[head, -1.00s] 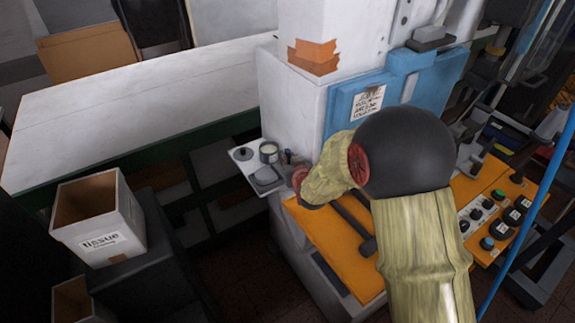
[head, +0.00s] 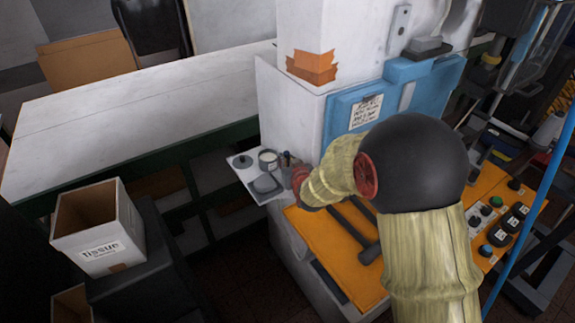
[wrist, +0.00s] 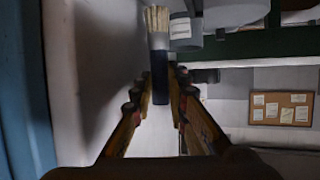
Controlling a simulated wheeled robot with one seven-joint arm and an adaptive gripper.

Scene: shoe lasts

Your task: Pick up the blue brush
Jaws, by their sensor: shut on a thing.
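The brush (wrist: 159,75) stands in the middle of the wrist view, with pale bristles at the top, a silvery band and a dark blue handle. My gripper (wrist: 161,88) has one finger on each side of the handle and is shut on it. In the head view my gripper (head: 298,180) is at the right edge of a small white shelf (head: 240,172), beside the white machine body. The brush is small and mostly hidden there, so I cannot tell whether it touches the shelf.
The shelf also bears a round tin (head: 268,157) and a dark lidded item (head: 242,161). A hammer (head: 368,252) lies on the orange machine top (head: 330,250) below my arm. A tissue box (head: 98,240) stands at the lower left. A long white table (head: 130,110) is behind.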

